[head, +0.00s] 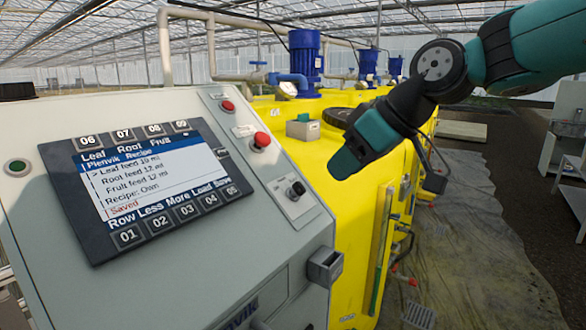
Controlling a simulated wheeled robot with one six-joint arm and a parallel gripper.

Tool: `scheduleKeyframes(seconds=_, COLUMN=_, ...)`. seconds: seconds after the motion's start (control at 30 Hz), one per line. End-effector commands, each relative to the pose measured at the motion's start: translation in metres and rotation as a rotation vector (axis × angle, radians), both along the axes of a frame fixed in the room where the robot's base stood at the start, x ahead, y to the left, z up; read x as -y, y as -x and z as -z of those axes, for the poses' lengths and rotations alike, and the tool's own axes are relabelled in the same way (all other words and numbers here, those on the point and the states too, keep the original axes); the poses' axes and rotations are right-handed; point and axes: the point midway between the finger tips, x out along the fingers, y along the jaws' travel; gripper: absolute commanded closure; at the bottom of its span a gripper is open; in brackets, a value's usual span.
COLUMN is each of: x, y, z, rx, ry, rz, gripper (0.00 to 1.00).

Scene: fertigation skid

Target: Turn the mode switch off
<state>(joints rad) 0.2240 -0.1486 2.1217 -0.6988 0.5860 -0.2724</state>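A black rotary knob (296,189), which looks like the mode switch, sits on the light strip at the right of the grey sloped control panel (285,250). Small labels stand by it, too small to read, so I cannot tell its set position. My gripper (342,172) comes in from the upper right, teal and dark, and hangs in front of the yellow tank, to the right of and a little above the knob, apart from it. I see it from the side, and its finger gap does not show.
A red mushroom button (260,141) and a smaller red button (227,105) sit above the knob. A display (135,180) with keys fills the panel's middle. A grey box (324,266) juts from the panel's right side. A yellow tank (345,230) stands behind.

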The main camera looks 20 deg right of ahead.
Motion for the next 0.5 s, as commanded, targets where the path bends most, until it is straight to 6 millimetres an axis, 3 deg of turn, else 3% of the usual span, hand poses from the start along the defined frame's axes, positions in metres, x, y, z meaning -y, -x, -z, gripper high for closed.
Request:
scheduleKeyframes(seconds=0.03, x=0.016, y=-0.012, z=-0.020, rx=0.043, ry=0.006, rz=0.018, gripper=0.65)
scheduleKeyframes(seconds=0.17, x=0.033, y=-0.028, z=-0.037, rx=0.106, ry=0.017, rz=0.025, gripper=0.65)
scheduleKeyframes(seconds=0.27, x=0.030, y=-0.035, z=-0.032, rx=0.113, ry=0.016, rz=0.021, gripper=0.65)
scheduleKeyframes(seconds=0.5, x=0.008, y=-0.061, z=0.002, rx=0.108, ry=0.017, rz=0.016, gripper=0.65)
